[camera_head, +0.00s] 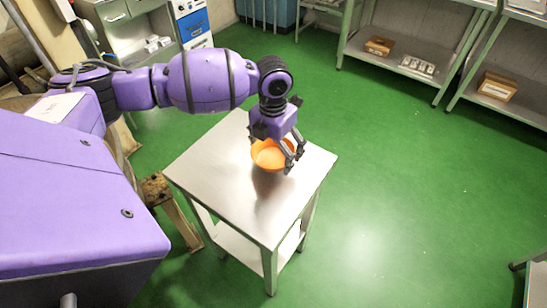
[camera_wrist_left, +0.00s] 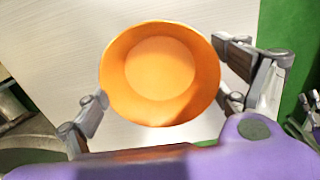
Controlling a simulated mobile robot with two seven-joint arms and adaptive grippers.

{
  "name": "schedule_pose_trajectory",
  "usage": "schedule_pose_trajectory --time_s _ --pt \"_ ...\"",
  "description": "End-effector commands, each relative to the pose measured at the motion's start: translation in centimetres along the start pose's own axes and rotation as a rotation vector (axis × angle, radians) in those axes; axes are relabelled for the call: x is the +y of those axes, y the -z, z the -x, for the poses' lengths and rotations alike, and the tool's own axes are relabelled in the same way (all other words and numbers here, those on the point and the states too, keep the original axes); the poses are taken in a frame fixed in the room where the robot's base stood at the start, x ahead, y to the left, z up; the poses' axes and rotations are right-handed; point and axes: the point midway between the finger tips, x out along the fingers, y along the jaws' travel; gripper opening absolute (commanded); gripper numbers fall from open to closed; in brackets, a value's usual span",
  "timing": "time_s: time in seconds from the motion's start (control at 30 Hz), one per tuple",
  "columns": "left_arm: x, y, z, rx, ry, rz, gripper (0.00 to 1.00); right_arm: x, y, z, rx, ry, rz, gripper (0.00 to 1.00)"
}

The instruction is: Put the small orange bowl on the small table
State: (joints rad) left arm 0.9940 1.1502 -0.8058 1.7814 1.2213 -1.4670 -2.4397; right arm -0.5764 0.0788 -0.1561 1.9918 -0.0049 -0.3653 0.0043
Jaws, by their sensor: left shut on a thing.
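The small orange bowl (camera_head: 265,156) is upright over the small metal table (camera_head: 200,165), near the middle of its top. My left gripper (camera_head: 292,160) reaches down at the bowl and is shut on it. In the left wrist view the bowl (camera_wrist_left: 160,72) shows its empty inside, with the left gripper's fingers at its left and right sides. A dark patch lies on the table top below the bowl. I cannot tell whether the bowl's base touches the table. My right gripper is not seen in the head view.
The table top is otherwise bare, with a lower shelf (camera_head: 238,245) under it. A wooden stand (camera_head: 160,190) is close to its left side. Metal shelves with boxes (camera_head: 497,86) stand at the back right. Green floor (camera_head: 400,200) is open to the right.

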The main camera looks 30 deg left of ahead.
Motion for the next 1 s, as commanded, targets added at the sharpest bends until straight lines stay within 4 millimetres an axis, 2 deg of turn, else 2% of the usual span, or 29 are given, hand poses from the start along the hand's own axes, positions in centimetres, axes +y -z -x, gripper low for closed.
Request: schedule_pose_trajectory --time_s 0.03,0.17,0.57,0.6,0.63,1.0 --pt "-0.2 0.1 -1.0 0.005 0.003 0.000 0.66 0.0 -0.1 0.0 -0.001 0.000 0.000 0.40" --pt "-0.2 0.1 -2.7 0.002 0.002 -0.001 0.66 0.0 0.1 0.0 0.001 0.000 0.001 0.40" --pt "-0.2 0.1 -3.2 0.001 0.001 -0.001 0.66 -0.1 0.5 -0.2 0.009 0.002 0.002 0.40" --pt "-0.1 0.1 -3.2 0.001 0.000 -0.001 0.94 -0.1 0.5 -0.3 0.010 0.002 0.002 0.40" --pt "-0.1 0.1 -3.2 0.001 0.000 -0.001 0.98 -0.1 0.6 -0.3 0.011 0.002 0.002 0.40" --pt "-0.1 0.1 -3.1 0.000 0.000 -0.001 1.00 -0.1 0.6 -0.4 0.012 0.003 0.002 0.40"
